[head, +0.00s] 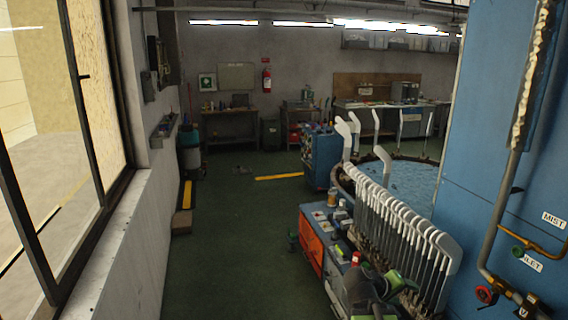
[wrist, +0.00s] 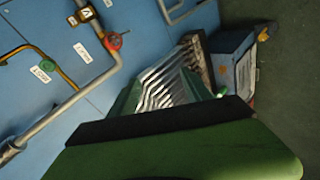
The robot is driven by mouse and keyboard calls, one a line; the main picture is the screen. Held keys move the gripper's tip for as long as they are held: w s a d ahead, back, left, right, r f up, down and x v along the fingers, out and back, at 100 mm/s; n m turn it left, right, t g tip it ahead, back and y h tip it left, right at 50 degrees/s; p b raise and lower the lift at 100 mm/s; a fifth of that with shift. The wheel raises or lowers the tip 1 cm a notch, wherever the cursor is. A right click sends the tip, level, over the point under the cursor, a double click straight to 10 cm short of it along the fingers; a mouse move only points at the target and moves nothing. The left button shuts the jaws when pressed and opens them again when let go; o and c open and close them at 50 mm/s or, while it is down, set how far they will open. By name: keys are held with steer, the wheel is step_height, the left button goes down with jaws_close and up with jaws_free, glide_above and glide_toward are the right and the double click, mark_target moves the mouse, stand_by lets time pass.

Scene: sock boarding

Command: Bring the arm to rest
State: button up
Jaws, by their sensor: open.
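My gripper (head: 388,286) shows low in the head view, green and dark, in front of the row of sock forms. It is open, and I see nothing held in it. In the wrist view my gripper (wrist: 168,108) fills the lower middle, with a broad green jaw edged in black. The white and grey sock forms (head: 405,228) stand upright in a close row right of centre in the head view. They also show as shiny slanted bars (wrist: 165,82) beyond the jaw in the wrist view. My arm hides part of the bench below them.
An orange-fronted cart (head: 311,243) with small items stands left of the forms. A blue machine wall (head: 505,150) with pipes and a red valve (head: 486,294) is at the right. A round blue basin (head: 405,185) lies behind the forms. The green floor (head: 235,230) at left is mostly clear.

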steer(key=s+a+f+g+y, duration=0.2)
steer(key=s+a+f+y, duration=0.2)
steer(key=a, duration=0.6)
steer(key=s+a+f+m+g+y, duration=0.1)
steer(key=s+a+f+y, duration=0.3)
steer(key=a, duration=0.7)
step_height(320, 180, down, 2)
steer(key=shift+f+g+y, duration=0.1)
steer(key=shift+g+y, duration=0.6)
steer(key=shift+y, duration=0.3)
